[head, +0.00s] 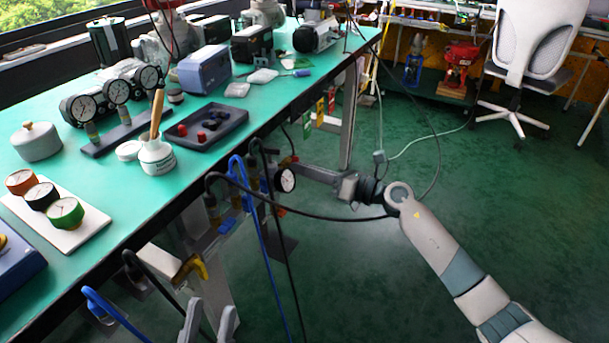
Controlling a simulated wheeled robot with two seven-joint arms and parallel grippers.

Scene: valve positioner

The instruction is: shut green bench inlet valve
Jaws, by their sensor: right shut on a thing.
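My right gripper (297,168) reaches in from the right to the bench's front side. It is shut, with its tips at a small red part (289,160) that looks like a valve handle. The fingers partly hide this part, and its angle cannot be made out. A round white-faced gauge (285,180) sits just below the tips. My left gripper (211,309) is at the bottom edge, its two grey fingers apart with nothing seen between them. A yellow handle (191,268) on the bench front is just above it. The green-topped bench (240,107) fills the left side.
Blue and black hoses (262,240) hang along the bench front, and a black hose crosses below my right gripper. Green, yellow and red tags (320,112) hang farther along. Gauges and a tray (232,128) stand on the bench.

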